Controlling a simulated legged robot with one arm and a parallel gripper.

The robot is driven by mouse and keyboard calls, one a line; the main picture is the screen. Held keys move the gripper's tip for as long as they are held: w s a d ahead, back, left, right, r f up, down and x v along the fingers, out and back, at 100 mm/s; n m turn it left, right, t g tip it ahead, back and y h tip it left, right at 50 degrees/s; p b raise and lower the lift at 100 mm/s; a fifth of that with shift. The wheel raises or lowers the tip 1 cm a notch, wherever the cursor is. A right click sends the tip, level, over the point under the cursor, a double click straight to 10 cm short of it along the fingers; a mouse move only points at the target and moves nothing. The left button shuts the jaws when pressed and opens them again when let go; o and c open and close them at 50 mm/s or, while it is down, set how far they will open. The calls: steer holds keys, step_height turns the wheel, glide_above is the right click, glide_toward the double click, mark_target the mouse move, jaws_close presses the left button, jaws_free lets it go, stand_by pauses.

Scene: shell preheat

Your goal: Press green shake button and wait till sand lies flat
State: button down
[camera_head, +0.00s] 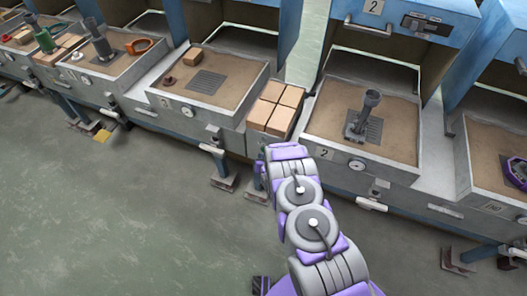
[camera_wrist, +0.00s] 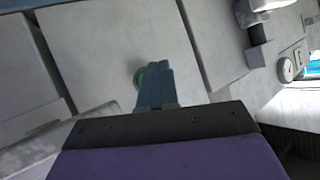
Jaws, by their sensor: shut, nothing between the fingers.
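The green button (camera_wrist: 139,78) sits on a pale grey panel (camera_wrist: 115,35) in the wrist view. It is mostly hidden behind my gripper (camera_wrist: 156,68), whose blue-grey fingers are shut together and empty. The fingertips overlap the button's right side; I cannot tell whether they touch it. In the head view my arm reaches to the front of the machines beside station 2, and its end is not clearly shown. Station 2's sand box (camera_head: 321,118) holds brown sand, with a grey metal flanged part (camera_head: 365,113) standing upright on a dark grate. The sand looks fairly level.
Cardboard boxes (camera_head: 275,108) sit on a ledge left of station 2. Another sand box (camera_head: 225,97) with a small box lies further left. A purple part (camera_head: 515,170) is in the right box. Drawer handles and pedals project in front. The green floor (camera_head: 110,220) is open at lower left.

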steer(key=shift+w+d, duration=0.1)
steer(key=shift+w, duration=0.05)
stand_by(0.5)
steer(key=shift+w+r, duration=0.1)
steer(key=shift+w, duration=0.1)
steer(key=shift+w+d, duration=0.25)
steer(key=shift+w, duration=0.2)
stand_by(0.8)
stand_by(0.3)
steer(key=shift+s+a+p, duration=0.3)
steer(key=shift+s+p, duration=0.1)
steer(key=shift+s, duration=0.4)
steer(key=shift+s, duration=0.1)
steer(key=shift+s+a+p, duration=0.2)
steer(key=shift+s+a, duration=0.1)
steer(key=shift+s, duration=0.45)
steer(key=shift+s+a+p, duration=0.25)
steer(key=shift+s+a, duration=0.05)
steer(key=shift+s, duration=0.45)
steer(key=shift+s+a+p, duration=0.2)
steer(key=shift+s+a, duration=0.1)
steer(key=shift+s, duration=0.45)
